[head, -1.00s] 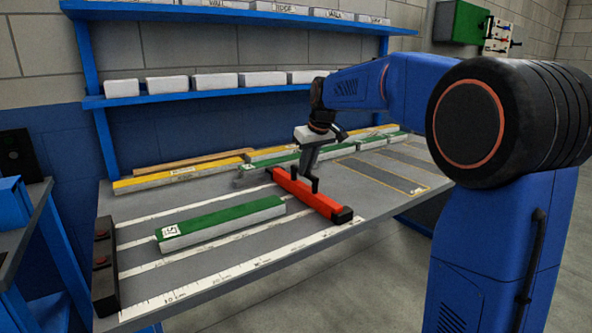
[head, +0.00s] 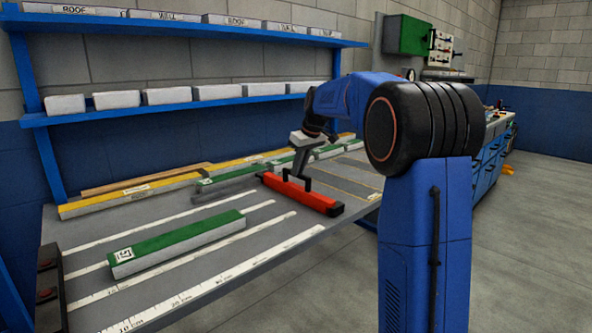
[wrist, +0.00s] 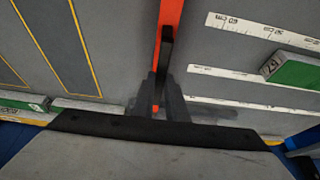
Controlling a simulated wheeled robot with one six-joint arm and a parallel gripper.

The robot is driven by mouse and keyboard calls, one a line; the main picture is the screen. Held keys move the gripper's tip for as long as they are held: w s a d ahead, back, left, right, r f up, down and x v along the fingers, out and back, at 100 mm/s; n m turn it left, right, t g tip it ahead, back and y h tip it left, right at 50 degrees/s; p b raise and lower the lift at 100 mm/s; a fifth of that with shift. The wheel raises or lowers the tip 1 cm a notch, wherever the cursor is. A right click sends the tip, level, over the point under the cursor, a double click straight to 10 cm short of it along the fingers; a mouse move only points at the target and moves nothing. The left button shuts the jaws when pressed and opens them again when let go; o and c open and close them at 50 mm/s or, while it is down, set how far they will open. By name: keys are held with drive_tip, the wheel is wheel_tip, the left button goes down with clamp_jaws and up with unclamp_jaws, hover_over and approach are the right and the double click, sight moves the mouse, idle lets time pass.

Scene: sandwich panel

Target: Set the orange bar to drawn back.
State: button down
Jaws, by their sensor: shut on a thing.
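The orange bar (head: 300,192) lies across the grey bench, with a dark block at its near end and a dark handle on top. My gripper (head: 303,172) reaches down onto it and is shut on its handle. In the wrist view the orange bar (wrist: 169,18) runs up from between the fingers of my gripper (wrist: 160,82). Part of the bar is hidden behind the fingers there. The bar stands just right of the ends of the white scale strips, apart from the green-topped panel.
The green-topped panel (head: 180,240) lies on the bench left of the bar. Yellow and green strips (head: 140,190) line the back of the bench. A yellow-outlined area (head: 345,188) lies right of the bar. Blue shelves (head: 180,105) hold white boxes.

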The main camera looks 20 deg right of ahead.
drive_tip(key=shift+d+r, duration=0.1)
drive_tip(key=shift+d, duration=0.1)
drive_tip(key=c, duration=1.8)
unclamp_jaws()
drive_tip(key=shift+w+d, duration=0.1)
drive_tip(key=shift+d, duration=0.05)
drive_tip(key=shift+o, duration=0.2)
drive_tip(key=v, duration=1.7)
drive_tip(key=shift+r, duration=0.1)
